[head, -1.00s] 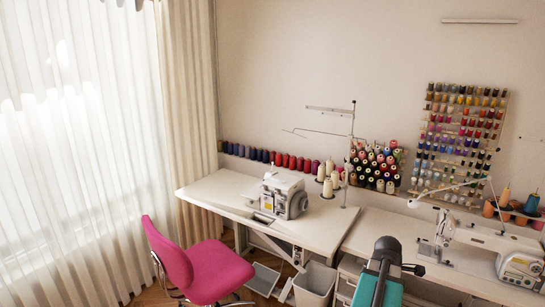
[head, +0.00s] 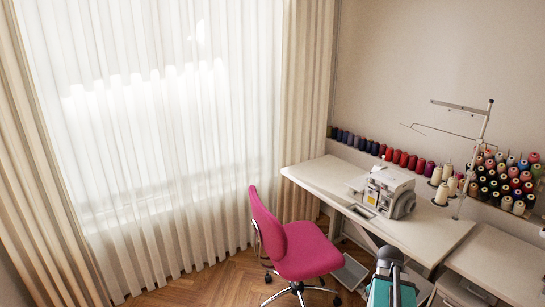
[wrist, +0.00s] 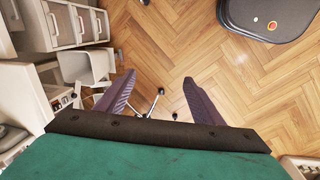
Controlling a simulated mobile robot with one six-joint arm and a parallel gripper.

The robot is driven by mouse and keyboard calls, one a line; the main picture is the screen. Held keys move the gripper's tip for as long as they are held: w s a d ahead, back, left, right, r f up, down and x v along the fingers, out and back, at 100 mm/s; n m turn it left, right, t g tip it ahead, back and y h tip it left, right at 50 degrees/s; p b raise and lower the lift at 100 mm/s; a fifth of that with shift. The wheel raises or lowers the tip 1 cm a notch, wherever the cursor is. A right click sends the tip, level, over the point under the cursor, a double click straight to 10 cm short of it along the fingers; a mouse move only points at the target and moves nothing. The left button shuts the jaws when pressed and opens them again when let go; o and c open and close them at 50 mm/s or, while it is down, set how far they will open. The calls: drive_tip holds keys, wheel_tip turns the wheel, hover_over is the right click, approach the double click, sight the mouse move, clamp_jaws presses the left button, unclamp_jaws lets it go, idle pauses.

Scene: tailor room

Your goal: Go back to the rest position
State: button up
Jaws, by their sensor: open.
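My gripper (wrist: 156,92) shows in the wrist view with its two dark purple fingers well apart. Nothing is between the fingertips but a view of the wooden floor and part of a chair's metal base. In the head view my teal arm shows at the bottom, right of centre, in front of the sewing table; the fingers are hidden there.
A pink chair (head: 302,249) stands left of my arm, beside a white table (head: 325,176) with a sewing machine (head: 388,192). Wooden floor (head: 210,287) is open before the curtains (head: 180,130). A bin (wrist: 88,66) and drawers (wrist: 78,22) show in the wrist view.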

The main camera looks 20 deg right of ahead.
drive_tip(key=w+a+f, duration=0.2)
drive_tip(key=w+a, duration=0.1)
drive_tip(key=a, duration=0.4)
drive_tip(key=w+a+f+y, duration=0.1)
drive_tip(key=w+a+f, duration=0.1)
drive_tip(key=w+a, duration=0.35)
drive_tip(key=w+a+f, duration=0.1)
drive_tip(key=a+f, duration=0.1)
drive_tip(key=a, duration=0.7)
drive_tip(key=a+f+m+y, duration=0.1)
drive_tip(key=a+f, duration=0.1)
drive_tip(key=a, duration=0.7)
drive_tip(key=a+f, duration=0.2)
drive_tip(key=a, duration=0.8)
drive_tip(key=s+f+g+b, duration=0.3)
drive_tip(key=s+f+b, duration=0.3)
drive_tip(key=s+f, duration=0.6)
drive_tip(key=s+f+g+b, duration=0.3)
drive_tip(key=s+f+b, duration=0.3)
drive_tip(key=s+f, duration=0.7)
wheel_tip(320, 180, down, 5)
drive_tip(key=shift+f, duration=0.15)
